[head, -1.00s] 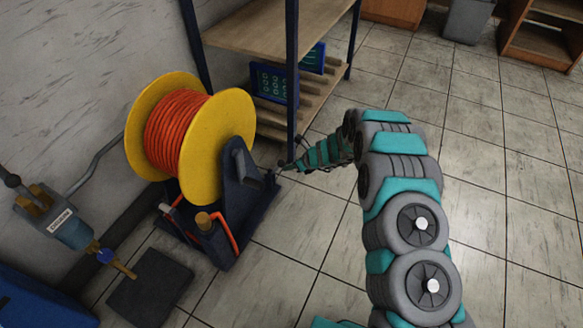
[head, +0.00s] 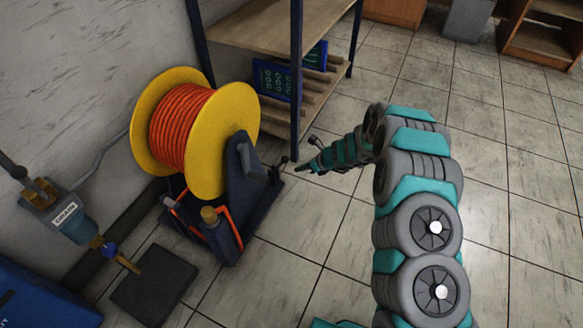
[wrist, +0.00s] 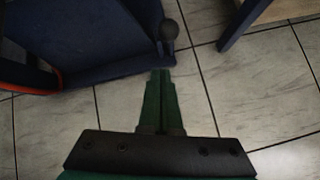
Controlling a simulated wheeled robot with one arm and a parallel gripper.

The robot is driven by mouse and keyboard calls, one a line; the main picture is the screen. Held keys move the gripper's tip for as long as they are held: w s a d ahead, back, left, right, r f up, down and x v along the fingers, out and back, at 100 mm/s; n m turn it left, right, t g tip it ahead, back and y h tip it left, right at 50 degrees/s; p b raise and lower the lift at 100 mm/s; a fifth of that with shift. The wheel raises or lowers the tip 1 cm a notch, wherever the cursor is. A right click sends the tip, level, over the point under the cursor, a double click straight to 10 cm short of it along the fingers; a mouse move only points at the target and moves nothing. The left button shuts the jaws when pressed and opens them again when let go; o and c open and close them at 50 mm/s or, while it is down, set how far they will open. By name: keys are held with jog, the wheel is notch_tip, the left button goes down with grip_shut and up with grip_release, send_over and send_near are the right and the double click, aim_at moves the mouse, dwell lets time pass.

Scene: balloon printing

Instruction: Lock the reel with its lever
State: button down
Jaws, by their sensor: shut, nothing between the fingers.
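The reel (head: 225,135) has yellow flanges wound with orange hose and sits upright in a dark blue stand (head: 245,200). The lever, a short dark rod with a round black knob (head: 285,159), is at the stand's right side. In the wrist view the lever knob (wrist: 169,29) stands beside the blue stand's edge. My gripper (head: 299,168) is shut and empty, just right of the knob in the head view. In the wrist view my gripper's fingertips (wrist: 160,72) point at the lever's base from a little below it. I cannot tell whether they touch.
A shelf unit with a dark blue post (head: 296,85) stands close behind the lever; its post also shows in the wrist view (wrist: 238,25). Tiled floor on the right is open.

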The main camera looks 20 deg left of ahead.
jog(key=w+a+r+v, duration=0.1)
jog(key=v, duration=0.7)
jog(key=shift+s+r, duration=0.2)
jog(key=shift+s, duration=0.25)
jog(key=s+d+r+n+g, duration=0.1)
jog(key=s+d+r+n, duration=0.25)
jog(key=s+r, duration=0.3)
jog(key=s+d+r+n+g+h, duration=0.1)
jog(key=s+d+r+n, duration=0.2)
jog(key=s+r+n, duration=0.35)
jog(key=s+d+r+n+g, duration=0.1)
jog(key=s+d+r+n, duration=0.25)
jog(key=r, duration=0.55)
jog(key=s+d+r+n+h, duration=0.2)
jog(key=s+d+n, duration=0.1)
jog(key=s+d, duration=0.5)
jog(key=s+d+r+n+h+p, duration=0.1)
jog(key=s+d+r+n+h, duration=0.1)
jog(key=s+d, duration=0.6)
jog(key=s+d+r+n+h, duration=0.2)
jog(key=s+d+n+h, duration=0.1)
jog(key=s+d, duration=0.5)
jog(key=shift+s+d+r+n, duration=0.2)
jog(key=shift+s+r+n, duration=0.15)
jog(key=shift+s+n, duration=0.5)
jog(key=shift+s, duration=0.15)
